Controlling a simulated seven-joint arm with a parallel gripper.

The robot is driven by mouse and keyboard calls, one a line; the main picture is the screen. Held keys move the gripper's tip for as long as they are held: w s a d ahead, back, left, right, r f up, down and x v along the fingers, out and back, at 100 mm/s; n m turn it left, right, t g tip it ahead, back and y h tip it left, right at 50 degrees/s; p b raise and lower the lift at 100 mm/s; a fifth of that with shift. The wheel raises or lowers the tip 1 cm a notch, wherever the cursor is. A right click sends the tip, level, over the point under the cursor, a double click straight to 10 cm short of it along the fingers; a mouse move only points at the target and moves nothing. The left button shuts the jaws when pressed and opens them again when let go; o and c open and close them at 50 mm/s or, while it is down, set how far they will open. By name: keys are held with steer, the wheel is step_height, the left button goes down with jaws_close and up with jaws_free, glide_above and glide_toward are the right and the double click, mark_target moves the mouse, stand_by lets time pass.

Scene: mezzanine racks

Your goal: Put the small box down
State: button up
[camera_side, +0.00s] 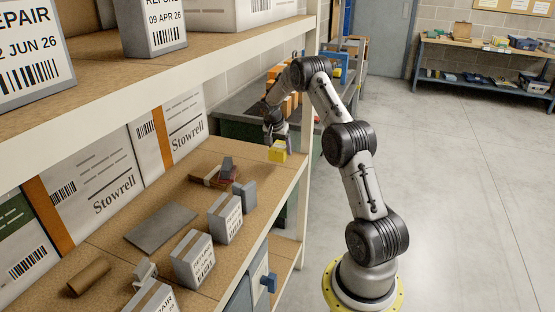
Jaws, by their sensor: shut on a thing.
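A small yellow box (277,152) is at the tip of my gripper (279,141), near the far right end of the rack's middle shelf (262,165). My gripper points down and is shut on the box. The box looks slightly tilted. I cannot tell whether its underside touches the shelf or hangs just above it. The fingertips are small and partly hidden in this view.
Grey labelled boxes (193,260) line the shelf's front edge. A flat grey sheet (160,226), a cardboard tube (89,277) and a reddish-brown stack (212,178) lie behind. Large Stowrell cartons (92,176) stand at the back. The upper shelf (150,80) overhangs the left.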

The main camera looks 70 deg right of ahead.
mark_target(274, 146)
steer(key=w+d+f, duration=0.1)
steer(key=d+f, duration=0.1)
steer(key=f, duration=0.1)
steer(key=shift+w+d, duration=0.1)
steer(key=shift+w, duration=0.3)
steer(key=shift+f, duration=1.65)
steer(key=shift+f, duration=0.1)
steer(key=o, duration=1.3)
steer(key=shift+f, duration=0.1)
steer(key=shift+o, duration=0.2)
steer(key=shift+w+r, duration=0.1)
steer(key=shift+r, duration=0.35)
steer(key=v, duration=1.1)
steer(key=shift+r, duration=0.2)
steer(key=shift+a, duration=0.3)
